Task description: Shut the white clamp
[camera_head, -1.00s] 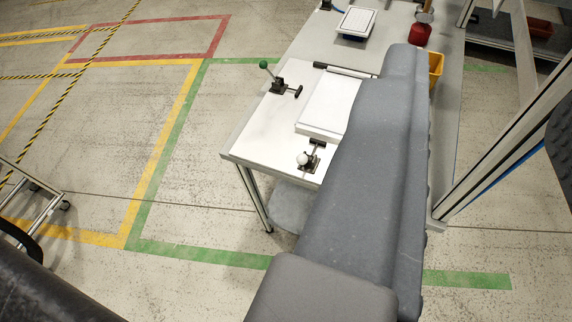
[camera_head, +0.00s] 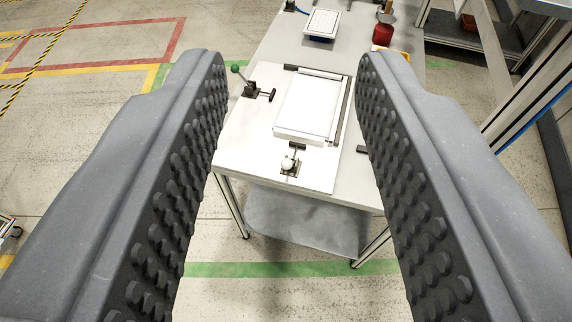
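The white clamp (camera_head: 290,162) is a small toggle clamp with a white ball knob, at the near edge of a white board (camera_head: 245,148) on the workbench. Its dark tip lies toward the white block (camera_head: 311,105). From this view I cannot tell whether it is open or shut. A second clamp with a green knob (camera_head: 250,88) stands at the board's left side, its handle raised. My gripper (camera_head: 287,78) is open and empty. Its two studded fingers frame the bench from left and right, apart from the clamps and nearer the camera.
A white tray-like device (camera_head: 322,24) and a red container (camera_head: 382,33) stand at the back of the bench. A small dark piece (camera_head: 362,150) lies right of the board. A lower shelf (camera_head: 300,222) is under the bench. An aluminium frame post (camera_head: 528,92) rises at the right.

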